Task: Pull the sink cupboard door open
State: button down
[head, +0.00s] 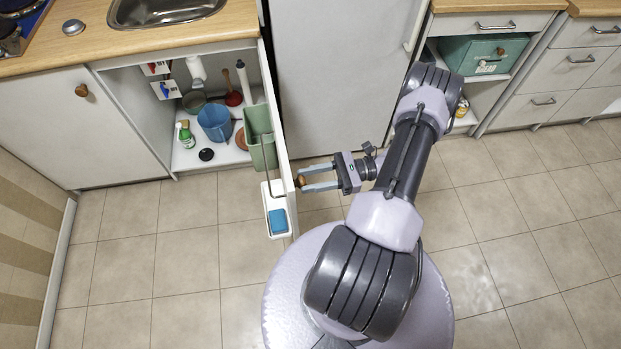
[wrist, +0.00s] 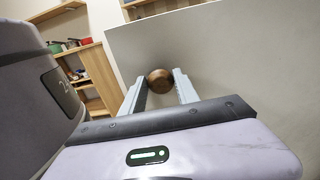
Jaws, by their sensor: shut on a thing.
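The sink cupboard door (head: 281,130) stands wide open, about square to the cupboard front, seen nearly edge-on in the head view. Its outer face (wrist: 230,60) fills the right of the wrist view. A round brown wooden knob (wrist: 159,80) sits on the door. My gripper (head: 303,179) is shut on this knob, with a finger on either side of it; the fingers also show in the wrist view (wrist: 160,88). The open cupboard (head: 140,100) under the sink shows its inside.
A green bin (head: 262,138) and a white tray with a blue sponge (head: 278,220) hang inside the door. A blue bucket (head: 214,122), a plunger and a green-white bottle stand in the cupboard. A tall grey-white unit (head: 340,70) is behind my arm. The tiled floor left of the door is clear.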

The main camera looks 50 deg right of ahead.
jog(key=c, duration=0.9)
grip_release()
jog(key=shift+c, duration=0.2)
jog(key=v, duration=1.7)
jog(key=shift+s, duration=0.15)
jog(key=shift+d, duration=0.15)
